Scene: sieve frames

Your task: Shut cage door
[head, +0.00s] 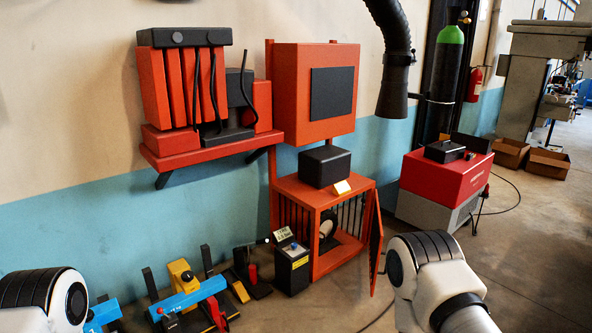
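The orange cage (314,256) stands on the floor against the wall, with dark bars on its sides. Its door (376,243) is open, swung outward at the right side of the front and seen nearly edge-on. The front opening is clear to see into, and a dark round thing with a light face (328,226) sits inside. Only white and black links of my two arms show, at the bottom left and the bottom right. The right arm is nearer the door in the picture, with a small gap between them. Neither gripper shows.
A black box with a yellow label (292,268) stands at the cage's left front. Blue, yellow and red tools (186,292) lie left of it. A black box (325,166) sits on the cage. A red and grey machine (440,190) stands behind right. Floor right of the door is open.

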